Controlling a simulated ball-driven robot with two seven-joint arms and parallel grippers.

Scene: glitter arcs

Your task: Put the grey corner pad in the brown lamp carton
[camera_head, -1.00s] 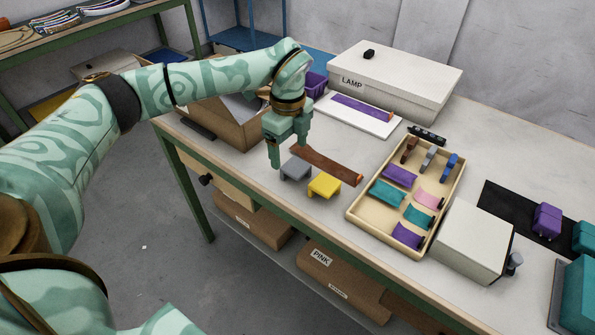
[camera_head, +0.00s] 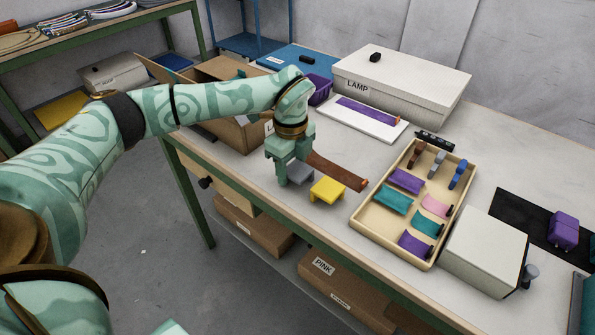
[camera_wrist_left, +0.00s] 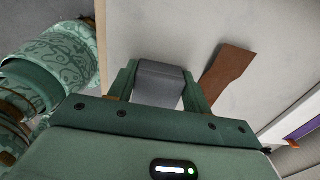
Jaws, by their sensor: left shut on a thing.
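The grey corner pad (camera_head: 301,173) is on the table near its front edge. It also shows between the two fingers in the left wrist view (camera_wrist_left: 160,84). My left gripper (camera_head: 291,176) is down at the table, shut on the pad. The brown carton (camera_head: 233,136) stands open behind my left forearm, to the left of the gripper. Its label is mostly hidden, with only the first letter showing. My forearm hides part of its opening. My right gripper is not in view.
A yellow pad (camera_head: 327,189) and a brown strip (camera_head: 336,170) lie close to the right of the gripper. A wooden tray (camera_head: 369,218) of coloured pieces is further right. A white box marked LAMP (camera_head: 400,86) stands at the back.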

